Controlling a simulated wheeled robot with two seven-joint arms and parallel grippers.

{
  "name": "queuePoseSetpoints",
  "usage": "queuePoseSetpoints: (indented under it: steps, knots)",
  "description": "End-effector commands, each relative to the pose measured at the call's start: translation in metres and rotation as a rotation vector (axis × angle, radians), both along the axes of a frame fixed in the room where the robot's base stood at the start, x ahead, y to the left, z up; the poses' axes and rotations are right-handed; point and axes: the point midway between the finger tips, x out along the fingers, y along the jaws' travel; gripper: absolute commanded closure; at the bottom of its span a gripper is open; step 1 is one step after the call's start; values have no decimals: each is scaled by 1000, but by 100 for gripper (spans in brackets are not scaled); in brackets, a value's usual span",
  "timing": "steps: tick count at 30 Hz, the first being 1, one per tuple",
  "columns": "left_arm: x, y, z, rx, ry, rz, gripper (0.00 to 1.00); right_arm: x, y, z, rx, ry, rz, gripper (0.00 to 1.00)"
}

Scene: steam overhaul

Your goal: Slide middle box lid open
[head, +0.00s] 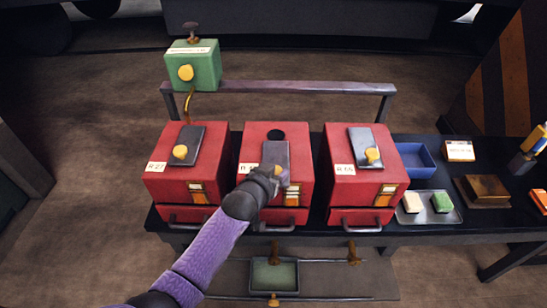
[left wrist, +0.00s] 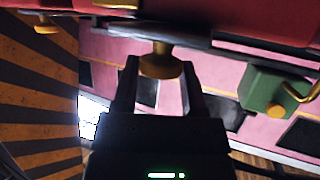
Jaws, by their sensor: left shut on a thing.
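The middle red box (head: 301,150) stands between two similar red boxes on the dark bench. Its dark grey sliding lid (head: 275,152) sits toward the front of the top, and a round black hole (head: 276,135) is uncovered behind it. My left gripper (head: 282,177) reaches in from the front and is at the lid's front end, covering the knob there in the head view. In the left wrist view, my left gripper (left wrist: 160,80) is shut on a yellow knob (left wrist: 161,64), with one dark finger on each side. My right gripper is not in view.
The left box (head: 157,188) and right box (head: 343,188) have grey lids with yellow knobs. A rail (head: 300,87) and a green oiler box (head: 207,70) stand behind. A blue tray (head: 416,160) and a metal tray (head: 429,215) with two blocks lie to the right.

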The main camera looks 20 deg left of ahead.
Motion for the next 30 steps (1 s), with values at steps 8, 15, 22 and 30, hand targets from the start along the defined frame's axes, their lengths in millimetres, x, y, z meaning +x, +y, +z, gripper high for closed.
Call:
queuePoseSetpoints:
  steps: [8, 15, 22, 30]
  knots:
    - [-3, -2, -2, -3, 2, -2, 100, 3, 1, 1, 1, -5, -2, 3]
    - [-3, -2, -2, -3, 2, -2, 11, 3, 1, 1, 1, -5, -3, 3]
    - [-3, -1, -1, -2, -1, -1, 11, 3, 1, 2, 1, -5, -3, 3]
    - [-42, 3, 21, -2, 1, -1, 11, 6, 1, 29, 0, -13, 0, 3]
